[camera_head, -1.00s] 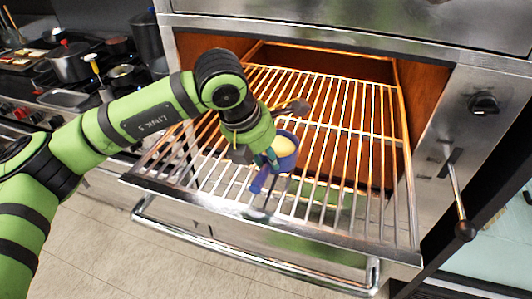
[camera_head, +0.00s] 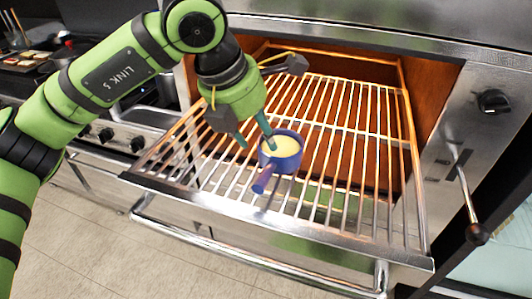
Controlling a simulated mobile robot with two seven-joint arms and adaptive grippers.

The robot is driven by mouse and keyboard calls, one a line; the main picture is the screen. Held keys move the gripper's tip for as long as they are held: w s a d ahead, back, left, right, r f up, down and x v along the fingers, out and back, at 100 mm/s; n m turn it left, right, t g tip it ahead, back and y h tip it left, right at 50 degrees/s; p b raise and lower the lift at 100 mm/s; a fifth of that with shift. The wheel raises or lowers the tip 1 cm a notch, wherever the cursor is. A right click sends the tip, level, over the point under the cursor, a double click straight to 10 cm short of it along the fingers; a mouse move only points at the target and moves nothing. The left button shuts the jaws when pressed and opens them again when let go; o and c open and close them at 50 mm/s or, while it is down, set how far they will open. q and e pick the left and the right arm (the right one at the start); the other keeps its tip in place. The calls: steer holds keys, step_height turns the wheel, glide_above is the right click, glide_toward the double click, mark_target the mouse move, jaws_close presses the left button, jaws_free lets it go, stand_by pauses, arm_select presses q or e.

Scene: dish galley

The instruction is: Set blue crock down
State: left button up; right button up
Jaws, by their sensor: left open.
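The blue crock (camera_head: 287,162) stands upright on the wire rack (camera_head: 345,130) of the open oven. It has a short handle pointing toward the front left and pale yellow contents. My left gripper (camera_head: 254,139) is just behind and left of the crock, above the rack. Its teal-tipped fingers are spread, with nothing between them. One fingertip is close to the crock's rim; I cannot tell whether it touches. My right gripper is not in view.
The rack's front bar and the oven's door handle (camera_head: 250,252) lie in front of the crock. The rack is bare to the right. A lever (camera_head: 468,195) and knob (camera_head: 494,101) are on the oven's right side. A stove stands at the left.

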arm_select(q)
steer(key=shift+b+v, duration=0.4)
steer(key=shift+v, duration=1.8)
